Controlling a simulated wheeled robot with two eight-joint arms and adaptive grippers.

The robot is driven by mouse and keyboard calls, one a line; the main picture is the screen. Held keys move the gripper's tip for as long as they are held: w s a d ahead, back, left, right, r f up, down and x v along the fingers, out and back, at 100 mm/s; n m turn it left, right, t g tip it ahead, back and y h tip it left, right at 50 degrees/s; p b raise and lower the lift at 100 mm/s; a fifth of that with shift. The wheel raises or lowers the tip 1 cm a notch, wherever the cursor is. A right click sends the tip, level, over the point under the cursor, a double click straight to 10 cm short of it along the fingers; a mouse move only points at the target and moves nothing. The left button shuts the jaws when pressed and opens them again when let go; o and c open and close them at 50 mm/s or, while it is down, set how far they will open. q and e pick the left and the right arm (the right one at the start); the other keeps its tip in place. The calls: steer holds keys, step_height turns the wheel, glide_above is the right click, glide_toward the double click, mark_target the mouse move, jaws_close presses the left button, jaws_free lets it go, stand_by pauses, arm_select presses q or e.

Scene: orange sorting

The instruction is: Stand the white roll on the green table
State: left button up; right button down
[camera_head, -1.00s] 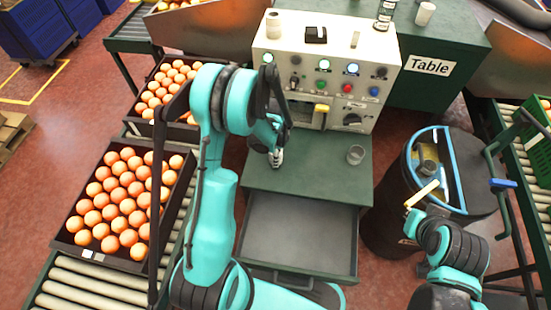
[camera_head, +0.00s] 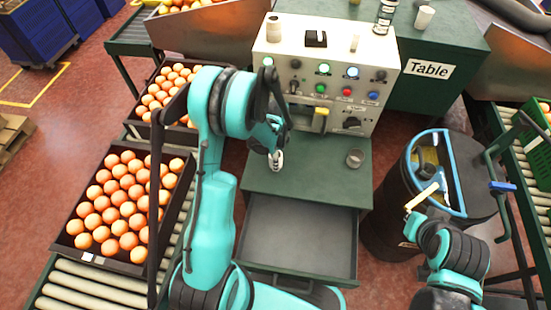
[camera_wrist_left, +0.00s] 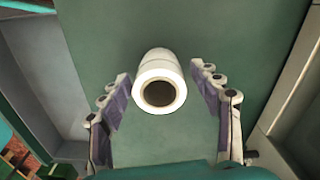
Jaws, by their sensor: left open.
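The white roll (camera_wrist_left: 160,80) is in the left wrist view, with the round hole in its end facing the camera. It is over the green worktop (camera_wrist_left: 150,135), between the two spread fingers of my left gripper (camera_wrist_left: 163,100), with a gap on each side. In the head view my left gripper (camera_head: 275,152) hangs low over the worktop, and a small pale shape, probably the roll, shows at its tip. The green block labelled "Table" (camera_head: 430,68) stands at the back right. My right gripper (camera_head: 427,205) is by the dark bin, and its jaws are unclear.
A control panel (camera_head: 330,72) stands behind the worktop. A small glass (camera_head: 355,158) is on the worktop's right, and an open drawer (camera_head: 298,240) is in front. A bottle (camera_head: 386,12) and a pale cup (camera_head: 424,16) stand on the table. Orange crates (camera_head: 120,205) are at left.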

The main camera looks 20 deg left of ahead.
arm_select(q)
step_height(320, 180, up, 11)
steer(key=p, duration=0.3)
steer(key=shift+s+f+p, duration=0.1)
steer(key=shift+f+p, duration=0.1)
steer(key=shift+p, duration=0.15)
steer(key=s+d+r+n+t, duration=0.2)
steer(key=s+r+n, duration=0.1)
steer(key=r, duration=0.3)
steer(key=s+d+r+n+t, duration=0.1)
steer(key=s+d+r+n, duration=0.15)
steer(key=r, duration=0.35)
steer(key=s+d+r+n+t, duration=0.1)
steer(key=s+r+n+t, duration=0.1)
steer(key=s, duration=0.3)
steer(key=s+d+r+n+t, duration=0.2)
steer(key=s+r+n, duration=0.1)
steer(key=s+n, duration=0.2)
steer(key=shift+s+r, duration=0.4)
steer(key=shift+a, duration=0.1)
